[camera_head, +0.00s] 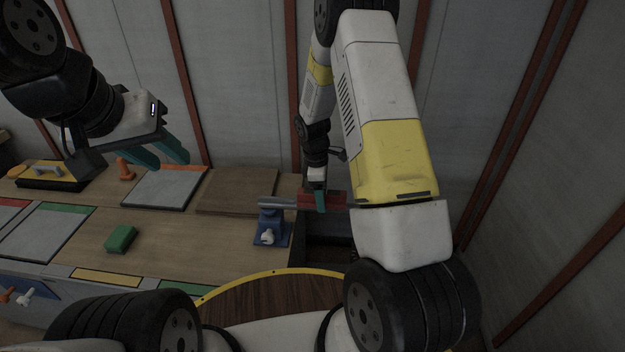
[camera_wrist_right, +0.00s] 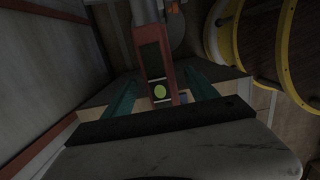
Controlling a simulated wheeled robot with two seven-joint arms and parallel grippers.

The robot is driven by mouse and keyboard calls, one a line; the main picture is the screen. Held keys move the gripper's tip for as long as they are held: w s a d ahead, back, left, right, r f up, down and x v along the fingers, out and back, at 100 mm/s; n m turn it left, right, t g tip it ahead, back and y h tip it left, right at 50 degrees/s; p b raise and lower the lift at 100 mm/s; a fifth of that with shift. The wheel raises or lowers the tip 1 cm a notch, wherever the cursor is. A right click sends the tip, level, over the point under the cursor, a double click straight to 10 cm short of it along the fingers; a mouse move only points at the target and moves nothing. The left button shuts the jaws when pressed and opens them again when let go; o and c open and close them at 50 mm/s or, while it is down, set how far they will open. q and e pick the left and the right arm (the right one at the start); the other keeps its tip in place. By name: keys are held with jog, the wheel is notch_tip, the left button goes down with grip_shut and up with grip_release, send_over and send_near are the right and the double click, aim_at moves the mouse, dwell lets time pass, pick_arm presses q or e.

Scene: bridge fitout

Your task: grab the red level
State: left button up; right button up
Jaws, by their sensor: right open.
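The red level (camera_head: 335,199) is at the right end of the workbench, beside a grey bar held on a blue stand. In the right wrist view the level (camera_wrist_right: 147,42) is a red frame with a round green vial. It lies between the two teal fingers of my right gripper (camera_wrist_right: 160,92), with a gap on each side. In the head view my right gripper (camera_head: 320,203) is over the level and hides part of it. My left gripper (camera_head: 172,163) is open and empty above the back left of the bench.
The blue stand (camera_head: 271,229) with its grey bar (camera_head: 275,202) is close left of the level. A green block (camera_head: 120,239), grey panels (camera_head: 165,187) and an orange piece (camera_head: 125,170) are on the bench. A round yellow-rimmed wooden top (camera_head: 270,305) is in front. The wall is close behind.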

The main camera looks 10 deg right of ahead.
grip_shut()
jog(key=shift+r, duration=0.15)
